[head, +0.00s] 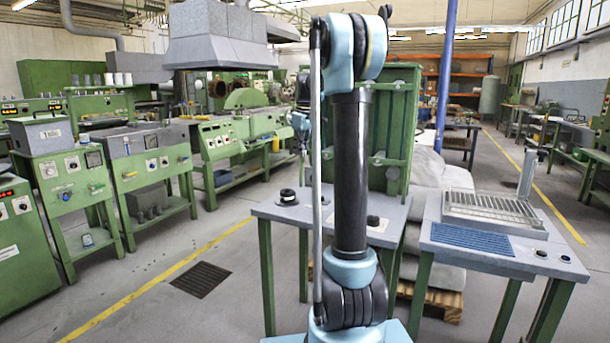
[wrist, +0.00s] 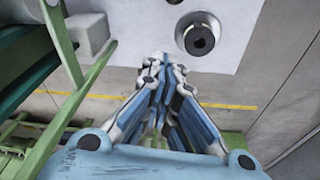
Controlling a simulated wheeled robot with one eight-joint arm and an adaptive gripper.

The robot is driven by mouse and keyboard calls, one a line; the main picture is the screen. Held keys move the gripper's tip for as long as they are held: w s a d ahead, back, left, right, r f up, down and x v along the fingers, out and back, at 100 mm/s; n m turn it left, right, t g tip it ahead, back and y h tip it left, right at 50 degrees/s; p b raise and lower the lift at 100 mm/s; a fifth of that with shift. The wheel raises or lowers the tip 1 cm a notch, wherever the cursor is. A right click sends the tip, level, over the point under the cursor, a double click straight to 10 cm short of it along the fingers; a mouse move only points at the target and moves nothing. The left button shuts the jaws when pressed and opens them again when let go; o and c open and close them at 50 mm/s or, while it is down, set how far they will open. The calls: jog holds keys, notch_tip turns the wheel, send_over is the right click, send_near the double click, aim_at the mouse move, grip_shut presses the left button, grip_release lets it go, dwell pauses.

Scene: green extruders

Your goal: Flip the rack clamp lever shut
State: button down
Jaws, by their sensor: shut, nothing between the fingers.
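A grey metal rack (head: 492,208) with a slotted top sits on the right table. A flat grey upright piece (head: 527,174), which looks like the clamp lever, stands raised at the rack's back right. My gripper (wrist: 160,62) is shut and empty in the wrist view, pointing over a light grey tabletop (wrist: 228,12). In the head view only part of my gripper (head: 300,122) shows, left of my arm and well away from the rack. The rack and lever are not in the wrist view.
A round black-centred fitting (wrist: 199,38) is on the middle table near my gripper; it also shows in the head view (head: 288,197). A green framed cabinet (head: 405,130) stands behind my arm.

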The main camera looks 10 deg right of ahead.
dwell(0.3)
notch_tip(320, 180, down, 10)
jog(key=w, duration=0.1)
jog(key=shift+s+d+r, duration=0.2)
jog(key=shift+s+d, duration=0.3)
jog(key=shift+s, duration=0.15)
jog(key=shift+s+d+r, duration=0.2)
jog(key=shift+s+d, duration=0.25)
jog(key=shift+s, duration=0.15)
jog(key=shift+s+r, duration=0.1)
